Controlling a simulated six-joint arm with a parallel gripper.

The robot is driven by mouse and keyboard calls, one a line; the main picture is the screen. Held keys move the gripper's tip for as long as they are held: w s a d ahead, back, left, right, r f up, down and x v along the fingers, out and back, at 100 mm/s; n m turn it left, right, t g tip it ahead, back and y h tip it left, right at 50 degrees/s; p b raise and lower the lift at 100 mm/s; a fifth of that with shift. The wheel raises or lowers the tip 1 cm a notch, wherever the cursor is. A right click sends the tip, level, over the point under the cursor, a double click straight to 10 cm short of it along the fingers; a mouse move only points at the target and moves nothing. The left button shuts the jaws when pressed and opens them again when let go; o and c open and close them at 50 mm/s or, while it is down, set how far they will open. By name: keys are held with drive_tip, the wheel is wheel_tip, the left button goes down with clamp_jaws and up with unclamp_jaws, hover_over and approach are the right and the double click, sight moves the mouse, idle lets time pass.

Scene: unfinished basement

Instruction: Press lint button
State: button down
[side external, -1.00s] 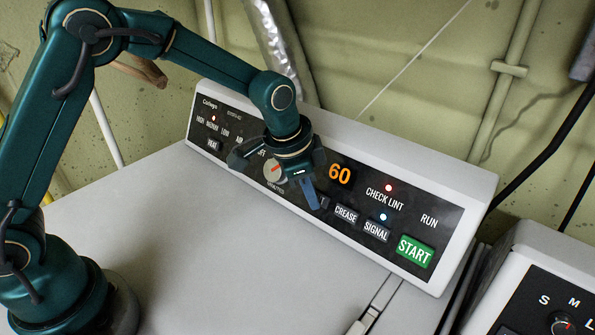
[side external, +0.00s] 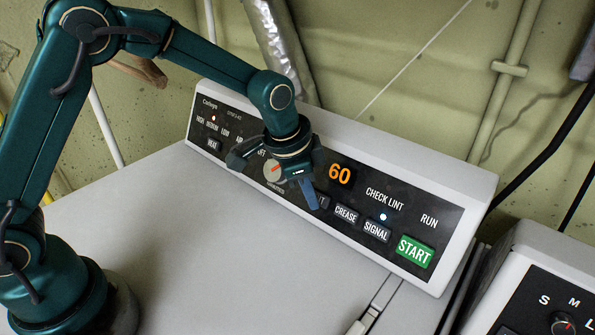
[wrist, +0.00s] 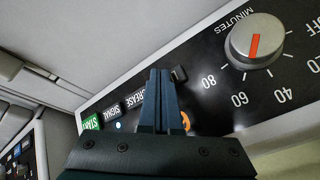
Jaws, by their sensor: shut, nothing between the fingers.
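The lint button (side external: 323,203) is a small dark key on the black control panel (side external: 440,210), left of the CREASE button (side external: 345,214). My gripper mostly covers it in the side view, with only a letter at its right end showing. In the wrist view the dark key (wrist: 180,74) shows just right of my fingertips. My gripper (side external: 311,203) is shut and empty, its blue fingers pointing down at the panel by this button. I cannot tell whether the tips touch it. The CHECK LINT label (side external: 385,197) has no lit lamp above it.
The SIGNAL button (side external: 376,231) and green START button (side external: 415,251) lie farther right. The minutes dial (wrist: 255,41) is near my fingers. An orange display (side external: 339,175) reads 60. The white machine top (side external: 220,260) in front is clear.

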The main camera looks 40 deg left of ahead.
drive_tip(key=shift+s+r, duration=0.2)
drive_tip(key=shift+s, duration=0.25)
drive_tip(key=shift+s+r, duration=0.35)
drive_tip(key=shift+s, duration=0.4)
drive_tip(key=shift+s+r, duration=0.4)
drive_tip(key=shift+s, duration=0.35)
drive_tip(key=shift+s+r, duration=0.35)
drive_tip(key=shift+s, duration=0.4)
drive_tip(key=s+a+r+n+t, duration=0.1)
drive_tip(key=s+a+r+n, duration=0.2)
drive_tip(key=s, duration=0.5)
drive_tip(key=s+a+r+n, duration=0.4)
drive_tip(key=s+r+n, duration=0.1)
drive_tip(key=s, duration=0.2)
drive_tip(key=shift+s+a+t+y, duration=0.25)
drive_tip(key=shift+s+t+y, duration=0.1)
drive_tip(key=shift+t+y, duration=0.05)
